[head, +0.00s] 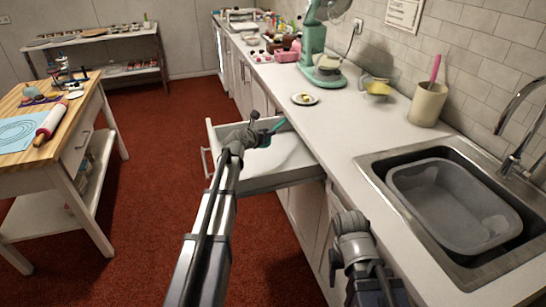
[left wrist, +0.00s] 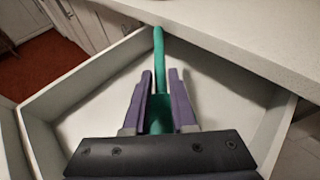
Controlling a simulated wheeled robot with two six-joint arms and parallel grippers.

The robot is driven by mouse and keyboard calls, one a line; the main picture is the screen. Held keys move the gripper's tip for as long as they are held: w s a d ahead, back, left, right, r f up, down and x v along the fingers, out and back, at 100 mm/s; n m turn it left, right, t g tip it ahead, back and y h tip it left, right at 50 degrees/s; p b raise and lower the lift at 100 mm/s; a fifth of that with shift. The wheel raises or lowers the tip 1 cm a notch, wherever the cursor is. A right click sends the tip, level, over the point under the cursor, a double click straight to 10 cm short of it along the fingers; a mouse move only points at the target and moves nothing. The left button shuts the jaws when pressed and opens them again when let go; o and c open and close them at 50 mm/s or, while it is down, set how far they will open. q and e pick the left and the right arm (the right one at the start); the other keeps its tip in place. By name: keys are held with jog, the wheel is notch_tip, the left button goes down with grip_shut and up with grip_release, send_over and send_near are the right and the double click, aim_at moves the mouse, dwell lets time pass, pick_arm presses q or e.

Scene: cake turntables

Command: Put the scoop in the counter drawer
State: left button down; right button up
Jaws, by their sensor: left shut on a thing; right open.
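The scoop (head: 275,126) is a teal-green tool. It shows better in the left wrist view (left wrist: 159,55), where its long handle points away from me. My left gripper (head: 256,123) is shut on the scoop, which sits between its two purple fingers (left wrist: 160,88). The gripper and scoop are over the open counter drawer (head: 211,139). The drawer is white, pulled out, and its visible floor (left wrist: 95,120) looks empty. I cannot tell whether the scoop touches the drawer. My right gripper (head: 335,272) is low by the counter front; its fingertips are hard to make out.
The counter (head: 330,120) runs along the right, with a sink (head: 375,160) holding a grey tub (head: 455,205). A small plate (head: 305,99), green mixer (head: 318,50) and beige crock (head: 428,104) stand on it. A wooden table (head: 75,115) is at left; red floor lies between.

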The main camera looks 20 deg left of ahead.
pick_arm(q)
jog(key=b, duration=0.8)
send_over(272, 156)
jog(key=s, duration=0.4)
jog(key=f, duration=0.9)
jog(key=shift+s+a+f, duration=0.1)
jog(key=shift+a+f, duration=0.1)
jog(key=shift+a, duration=0.05)
jog(key=shift+r, duration=0.15)
jog(key=shift+w+d, duration=0.1)
jog(key=shift+w, duration=0.4)
jog(key=w, duration=0.3)
jog(key=shift+d, duration=0.2)
jog(key=shift+w+d+f+b, duration=0.1)
jog(key=shift+f+b, duration=0.3)
jog(key=shift+f, duration=0.35)
jog(key=shift+r, duration=0.1)
